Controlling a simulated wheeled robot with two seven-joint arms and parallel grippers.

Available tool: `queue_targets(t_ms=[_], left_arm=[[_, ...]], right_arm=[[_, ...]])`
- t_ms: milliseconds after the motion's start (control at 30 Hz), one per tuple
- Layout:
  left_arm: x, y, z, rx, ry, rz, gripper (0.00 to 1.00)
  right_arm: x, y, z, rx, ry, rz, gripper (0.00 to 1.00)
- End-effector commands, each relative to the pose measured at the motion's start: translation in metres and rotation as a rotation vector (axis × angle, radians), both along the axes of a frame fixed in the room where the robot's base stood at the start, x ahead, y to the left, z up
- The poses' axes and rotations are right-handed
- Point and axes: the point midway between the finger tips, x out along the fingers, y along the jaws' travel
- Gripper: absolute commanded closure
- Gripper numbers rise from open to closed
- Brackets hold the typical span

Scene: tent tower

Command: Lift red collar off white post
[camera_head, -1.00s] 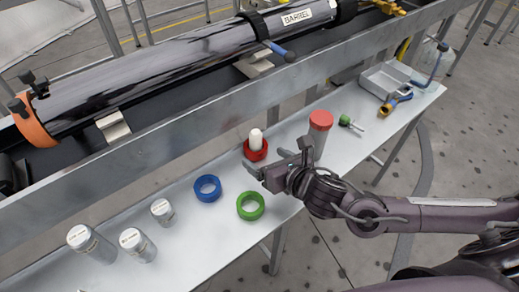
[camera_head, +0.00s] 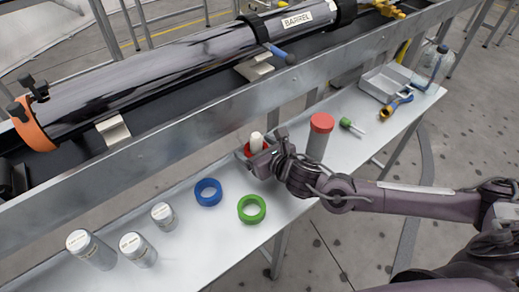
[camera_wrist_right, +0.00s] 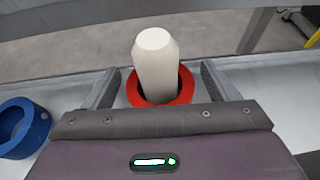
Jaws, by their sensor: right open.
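The red collar (camera_head: 249,150) sits around the foot of the white post (camera_head: 256,141) on the metal bench. In the right wrist view the red collar (camera_wrist_right: 184,88) rings the upright white post (camera_wrist_right: 155,62), whose lower part is hidden inside it. My right gripper (camera_head: 258,152) is at the collar. In the right wrist view its open fingers (camera_wrist_right: 160,88) stand on either side of the collar, with small gaps that look clear of it. Part of the collar is hidden behind the gripper. My left gripper is not in view.
A blue ring (camera_head: 208,192) and a green ring (camera_head: 252,209) lie nearby on the bench (camera_head: 190,238). A red-capped grey cylinder (camera_head: 318,140) stands close to the right of my wrist. Several labelled canisters stand at left. The black barrel (camera_head: 170,70) lies behind a metal rail (camera_head: 200,122).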

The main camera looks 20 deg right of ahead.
Motion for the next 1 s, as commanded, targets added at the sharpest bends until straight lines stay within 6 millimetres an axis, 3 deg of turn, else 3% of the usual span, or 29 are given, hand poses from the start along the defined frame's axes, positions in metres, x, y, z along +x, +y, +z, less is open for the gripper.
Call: queue_targets(t_ms=[133, 500, 533, 700, 1000], left_arm=[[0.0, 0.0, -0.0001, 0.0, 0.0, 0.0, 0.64], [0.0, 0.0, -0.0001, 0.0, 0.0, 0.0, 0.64], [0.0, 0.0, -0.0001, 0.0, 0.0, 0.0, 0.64], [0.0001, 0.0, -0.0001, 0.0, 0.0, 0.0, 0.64], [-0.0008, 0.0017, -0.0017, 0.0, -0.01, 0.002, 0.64]], right_arm=[[-0.0002, 0.0, 0.0001, 0.0, 0.0, 0.0, 0.22], [-0.0004, -0.0001, 0.0001, 0.001, 0.0, 0.0, 0.7], [-0.0005, -0.0002, 0.0001, 0.001, 0.0, 0.0, 0.49], [-0.0002, -0.0001, 0.0007, 0.001, -0.001, 0.0, 0.68], [-0.0003, 0.0, 0.0069, 0.001, -0.001, 0.0, 0.68]])
